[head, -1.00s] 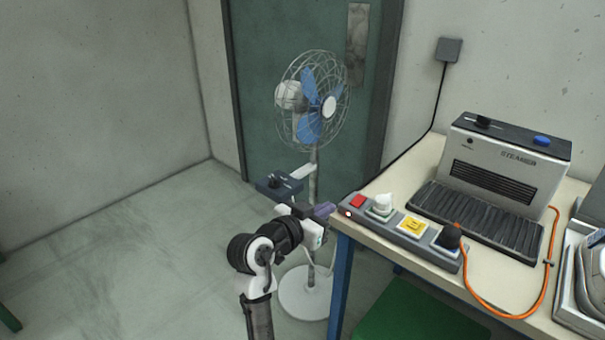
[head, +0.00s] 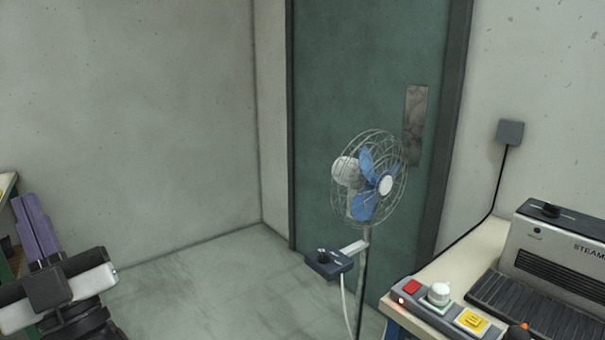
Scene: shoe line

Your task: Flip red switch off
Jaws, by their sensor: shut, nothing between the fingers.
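The red switch (head: 412,287) sits at the left end of a grey power strip (head: 433,316) on the table's near left corner. A small light (head: 401,300) glows beside it on the strip's end. I cannot tell from its tilt which way the rocker is set. My gripper (head: 32,222) is at the far left of the head view, pointing up, with its purple fingers together and nothing between them. It is far to the left of the strip and touches nothing that I can see.
A standing fan (head: 368,187) with a dark control box (head: 329,263) is between my gripper and the table (head: 462,262). A white plug (head: 438,293) and a yellow one (head: 472,320) are in the strip. A steamer (head: 560,250) stands behind. The floor at centre left is clear.

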